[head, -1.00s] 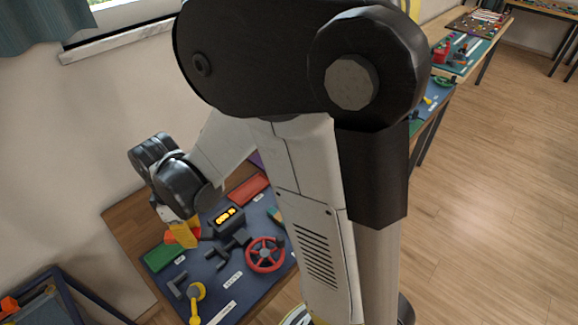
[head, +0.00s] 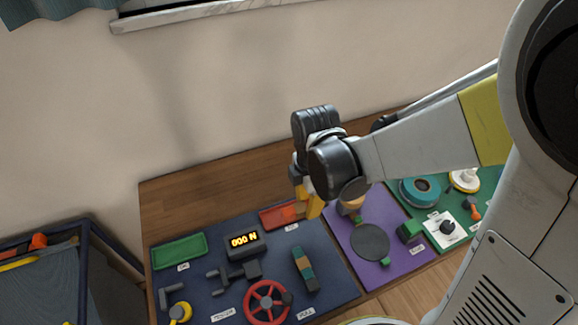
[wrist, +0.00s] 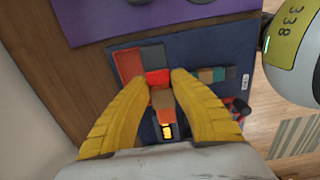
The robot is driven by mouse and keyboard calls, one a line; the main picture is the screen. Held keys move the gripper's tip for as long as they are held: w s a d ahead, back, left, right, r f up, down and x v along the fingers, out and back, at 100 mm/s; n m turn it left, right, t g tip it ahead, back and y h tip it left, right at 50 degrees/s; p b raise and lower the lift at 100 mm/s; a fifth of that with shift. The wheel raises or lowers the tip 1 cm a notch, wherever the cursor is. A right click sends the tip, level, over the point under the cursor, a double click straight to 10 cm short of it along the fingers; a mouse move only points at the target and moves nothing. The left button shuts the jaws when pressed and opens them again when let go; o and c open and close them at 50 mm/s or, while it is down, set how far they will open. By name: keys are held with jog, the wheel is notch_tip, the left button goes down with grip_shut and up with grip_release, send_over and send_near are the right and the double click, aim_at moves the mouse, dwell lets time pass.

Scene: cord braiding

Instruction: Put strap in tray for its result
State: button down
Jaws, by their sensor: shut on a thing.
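My gripper (head: 314,208) is shut on a strap (head: 290,213) above the navy mat, by the red tray. In the wrist view the strap (wrist: 162,98) shows red, tan and orange bands between the yellow fingers. The red tray (head: 269,218) lies at the mat's back right edge; part of it is behind the strap and fingers. It also shows in the wrist view (wrist: 129,64), just beyond the strap. The gap between strap and tray cannot be told. A green tray (head: 180,249) at the mat's back left looks empty. A second strap (head: 305,268), teal, tan and dark, lies on the mat.
A tester with a display (head: 243,240) reading 000 N stands between the trays, with dark clamps before it. A red handwheel (head: 267,301) is in front. A purple mat (head: 386,262) with a dark disc lies right. Bare wood (head: 190,208) runs along the wall.

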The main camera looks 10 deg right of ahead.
jog(key=w+a+f+b, duration=0.1)
jog(key=w+a+f, duration=0.1)
jog(key=w+a+f+b, duration=0.1)
jog(key=w+a+f, duration=0.1)
jog(key=w, duration=0.1)
jog(key=shift+w+a+f, duration=0.15)
jog(key=shift+w+f, duration=0.05)
jog(key=shift+w, duration=0.05)
jog(key=shift+f+b, duration=1)
jog(key=shift+f, duration=0.9)
jog(key=shift+f+b, duration=0.65)
jog(key=c, duration=1.2)
grip_release()
jog(key=shift+c, duration=0.2)
